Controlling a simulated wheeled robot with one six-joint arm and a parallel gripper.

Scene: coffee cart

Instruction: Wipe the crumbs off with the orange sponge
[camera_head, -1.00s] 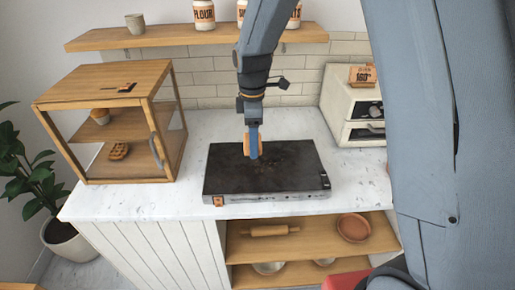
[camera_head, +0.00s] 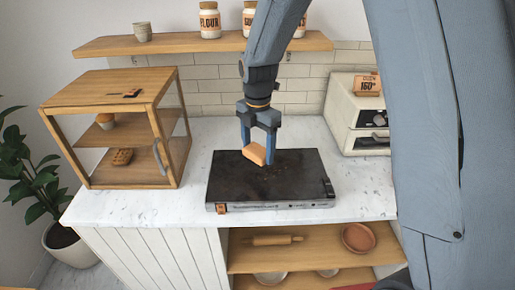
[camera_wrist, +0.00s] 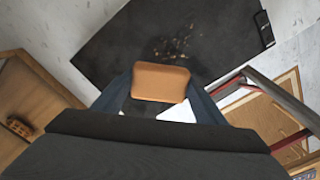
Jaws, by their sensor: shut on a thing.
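My gripper (camera_head: 257,150) is shut on the orange sponge (camera_head: 255,154) and holds it over the black hot plate (camera_head: 235,185), which lies on the marble counter. In the wrist view the sponge (camera_wrist: 160,82) sits between the two fingers. Small brown crumbs (camera_wrist: 171,45) lie on the dark plate surface (camera_wrist: 125,40) just beyond the sponge. In the head view the crumbs show faintly, partly hidden behind the gripper. Whether the sponge touches the plate cannot be told.
A wooden display case (camera_head: 105,135) with pastries stands left on the counter. A cream oven (camera_head: 345,125) stands at the back right. A shelf (camera_head: 190,44) with jars runs along the back wall. Bare marble (camera_head: 170,205) surrounds the plate.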

